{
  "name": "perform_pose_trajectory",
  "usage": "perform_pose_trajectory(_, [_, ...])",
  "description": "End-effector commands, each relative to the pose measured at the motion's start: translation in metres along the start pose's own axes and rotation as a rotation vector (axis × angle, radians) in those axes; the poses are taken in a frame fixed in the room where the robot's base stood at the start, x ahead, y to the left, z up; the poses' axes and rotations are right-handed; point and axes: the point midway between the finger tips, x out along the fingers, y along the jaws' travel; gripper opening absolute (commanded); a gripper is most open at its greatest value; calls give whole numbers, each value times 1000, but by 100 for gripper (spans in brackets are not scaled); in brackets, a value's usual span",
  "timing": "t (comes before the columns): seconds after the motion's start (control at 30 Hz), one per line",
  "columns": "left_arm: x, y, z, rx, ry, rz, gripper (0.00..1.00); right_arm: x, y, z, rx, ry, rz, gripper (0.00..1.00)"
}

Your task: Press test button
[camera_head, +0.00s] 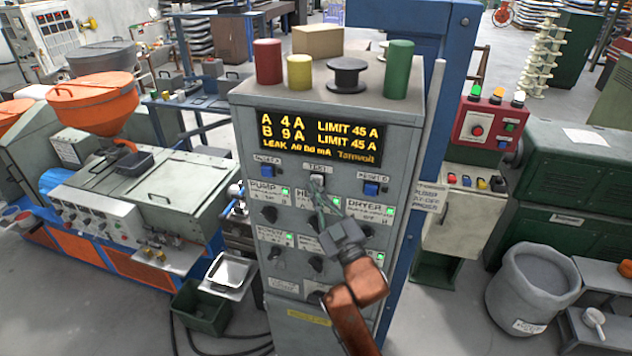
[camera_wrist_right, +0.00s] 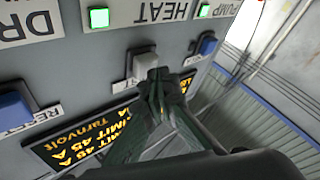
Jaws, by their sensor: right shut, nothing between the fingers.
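The grey control cabinet (camera_head: 245,110) stands in the middle of the head view. Its test button (camera_head: 317,180) is a pale square under the TEST label, between two blue buttons. In the right wrist view the button (camera_wrist_right: 140,66) is partly hidden by my fingertips. My right gripper (camera_head: 319,193) is shut and empty, its tips at the lower part of the test button. In the right wrist view the gripper (camera_wrist_right: 155,78) overlaps the button's edge; I cannot tell whether it touches. My left gripper is not in view.
A lit display (camera_head: 318,138) is above the buttons. The blue buttons (camera_head: 267,171) and (camera_head: 371,188) flank the test button. Switches and knobs lie below. A red panel (camera_head: 490,128) stands to the right, an orange-hopper machine (camera_head: 95,100) to the left.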

Motion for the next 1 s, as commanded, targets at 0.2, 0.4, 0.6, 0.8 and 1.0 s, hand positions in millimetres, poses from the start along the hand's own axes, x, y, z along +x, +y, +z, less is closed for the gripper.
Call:
perform_pose_trajectory(0.2, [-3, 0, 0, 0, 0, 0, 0, -6, -5, -5, 2, 0, -1, 0])
perform_pose_trajectory(0.4, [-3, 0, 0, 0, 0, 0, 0, -6, -5, -5, 1, 1, 0, 0])
perform_pose_trajectory(0.6, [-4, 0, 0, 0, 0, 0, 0, -9, -7, -7, 2, 1, -1, 0])
perform_pose_trajectory(0.8, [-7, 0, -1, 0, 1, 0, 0, -21, -15, -16, 2, 0, -1, 0])
perform_pose_trajectory(1.0, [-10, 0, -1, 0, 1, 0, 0, -34, -25, -26, 2, 1, -1, 0])
